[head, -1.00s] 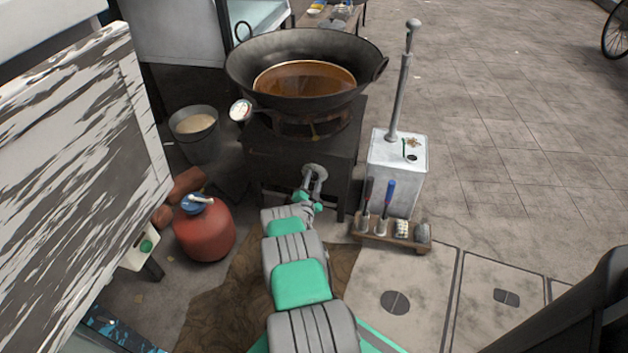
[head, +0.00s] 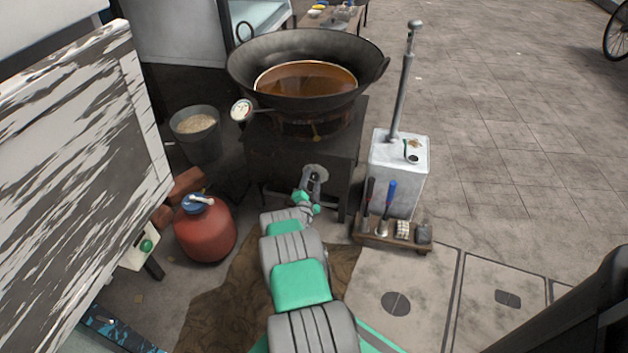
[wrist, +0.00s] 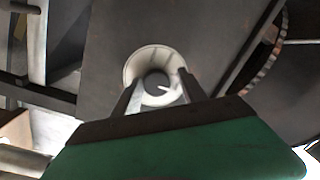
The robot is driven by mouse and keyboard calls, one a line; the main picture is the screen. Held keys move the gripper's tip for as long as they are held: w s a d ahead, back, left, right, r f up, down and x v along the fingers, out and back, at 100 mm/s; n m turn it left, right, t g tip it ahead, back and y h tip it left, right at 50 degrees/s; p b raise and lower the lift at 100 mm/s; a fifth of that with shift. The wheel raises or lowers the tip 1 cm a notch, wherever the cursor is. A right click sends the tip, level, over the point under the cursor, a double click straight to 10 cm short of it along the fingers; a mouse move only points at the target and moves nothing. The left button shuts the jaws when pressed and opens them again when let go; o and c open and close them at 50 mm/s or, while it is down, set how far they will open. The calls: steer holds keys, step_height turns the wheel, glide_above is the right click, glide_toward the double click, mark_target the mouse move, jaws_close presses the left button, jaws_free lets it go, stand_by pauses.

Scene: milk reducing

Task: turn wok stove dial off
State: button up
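The stove dial (wrist: 155,54) is a pale round disc with a dark centre on the dark front panel of the wok stove (wrist: 107,50). My gripper (wrist: 160,78) is right in front of it. Its two fingers stand apart, one on each side of the dark centre, overlapping the lower part of the disc. No firm hold on the dial shows. In the head view my gripper (head: 314,180) reaches the stove's front (head: 270,165), just below the round dial (head: 317,169). A large dark wok (head: 250,75) with brown liquid sits on the stove.
A red gas cylinder (head: 205,232) and a grey bucket (head: 197,150) stand left of the stove. A white canister (head: 412,165) and a wooden tool rack (head: 372,241) stand right.

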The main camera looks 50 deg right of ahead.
steer(key=shift+o, duration=1.2)
steer(key=shift+s+d, duration=0.2)
steer(key=shift+s, duration=0.05)
steer(key=p+v, duration=0.3)
steer(key=v, duration=0.5)
steer(key=shift+r, duration=0.1)
